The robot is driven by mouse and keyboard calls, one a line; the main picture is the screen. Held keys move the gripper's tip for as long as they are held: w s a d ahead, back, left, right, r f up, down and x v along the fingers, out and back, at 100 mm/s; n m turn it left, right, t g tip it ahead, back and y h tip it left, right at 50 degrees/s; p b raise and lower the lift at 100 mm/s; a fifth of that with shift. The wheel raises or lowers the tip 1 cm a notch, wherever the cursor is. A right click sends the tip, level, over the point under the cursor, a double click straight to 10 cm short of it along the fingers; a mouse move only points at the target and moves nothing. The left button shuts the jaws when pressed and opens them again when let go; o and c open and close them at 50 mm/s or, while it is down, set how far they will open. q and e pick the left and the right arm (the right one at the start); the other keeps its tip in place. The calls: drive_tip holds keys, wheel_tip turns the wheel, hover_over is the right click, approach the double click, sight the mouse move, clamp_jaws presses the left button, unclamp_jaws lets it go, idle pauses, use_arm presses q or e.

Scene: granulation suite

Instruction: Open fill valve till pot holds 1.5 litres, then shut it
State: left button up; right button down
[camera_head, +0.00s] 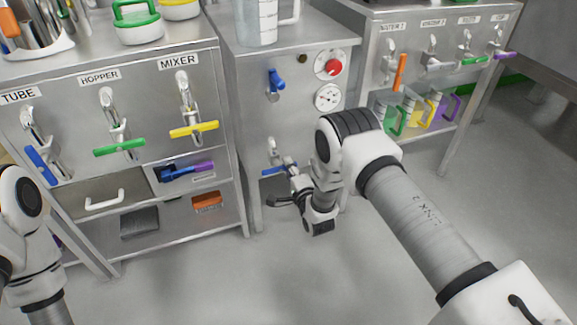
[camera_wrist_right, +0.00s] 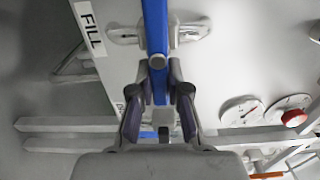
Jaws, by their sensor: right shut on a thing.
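A blue lever handle (camera_head: 280,168) sits low on the front of the middle steel cabinet. In the right wrist view the blue handle (camera_wrist_right: 155,35) runs between my fingers, beside a label reading FILL (camera_wrist_right: 89,28). My right gripper (camera_wrist_right: 158,88) is shut on this handle; it is partly hidden by its own arm in the head view (camera_head: 292,180). A clear vessel with graduation marks (camera_head: 262,20) stands on top of the cabinet, cut off by the frame edge. I cannot tell its liquid level. My left arm shows at the left edge, its gripper out of frame.
Above the held handle are another blue lever (camera_head: 276,78), a red button (camera_head: 333,66) and a round gauge (camera_head: 328,97). The left cabinet has TUBE, HOPPER and MIXER taps (camera_head: 193,130). The right stand carries several taps above coloured jugs (camera_head: 418,112). The floor in front is clear.

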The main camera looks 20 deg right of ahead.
drive_tip(key=c, duration=1.1)
unclamp_jaws()
drive_tip(key=s, duration=1.2)
drive_tip(key=shift+d, duration=0.2)
